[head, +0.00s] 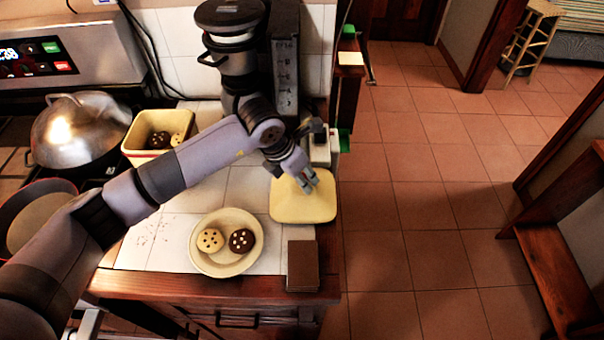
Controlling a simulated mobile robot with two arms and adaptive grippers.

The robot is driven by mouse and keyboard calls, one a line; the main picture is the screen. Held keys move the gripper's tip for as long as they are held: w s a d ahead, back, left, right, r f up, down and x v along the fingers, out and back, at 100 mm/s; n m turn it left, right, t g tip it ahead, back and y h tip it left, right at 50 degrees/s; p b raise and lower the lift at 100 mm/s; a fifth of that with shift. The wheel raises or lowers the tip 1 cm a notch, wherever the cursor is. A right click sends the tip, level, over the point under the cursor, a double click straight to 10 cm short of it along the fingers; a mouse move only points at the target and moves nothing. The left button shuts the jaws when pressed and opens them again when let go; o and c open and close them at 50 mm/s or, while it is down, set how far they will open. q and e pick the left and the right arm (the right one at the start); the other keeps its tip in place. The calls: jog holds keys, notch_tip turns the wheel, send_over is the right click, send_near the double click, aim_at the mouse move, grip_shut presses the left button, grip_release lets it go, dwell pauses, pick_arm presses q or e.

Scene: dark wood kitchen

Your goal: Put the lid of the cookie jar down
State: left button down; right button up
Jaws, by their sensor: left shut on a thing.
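The pale yellow cookie jar lid (300,209) is at the right side of the white tiled counter, close to its right edge. My left gripper (306,184) reaches over it from the left and is shut on the top of the lid, where its fingers hide the grip point. I cannot tell whether the lid touches the counter or hangs just above it. The open cookie jar (143,126), a square cream container with cookies inside, stands at the back left of the counter. My right gripper is not in view.
A plate (226,268) with a light and a dark cookie lies in front of the lid, to its left. A brown box (303,266) sits at the front right corner. A coffee maker (232,45) stands behind.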

pick_arm(q)
jog(key=c, duration=1.3)
grip_release()
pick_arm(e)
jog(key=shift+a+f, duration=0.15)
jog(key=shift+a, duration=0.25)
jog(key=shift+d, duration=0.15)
pick_arm(q)
jog(key=shift+r, duration=0.2)
jog(key=b+v, duration=0.2)
jog(key=v, duration=0.9)
jog(key=shift+s+a+r+b, duration=0.15)
jog(key=shift+r+b, duration=0.15)
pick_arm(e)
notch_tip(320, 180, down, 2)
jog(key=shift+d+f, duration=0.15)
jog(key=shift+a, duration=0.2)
pick_arm(q)
jog(key=shift+f, duration=0.1)
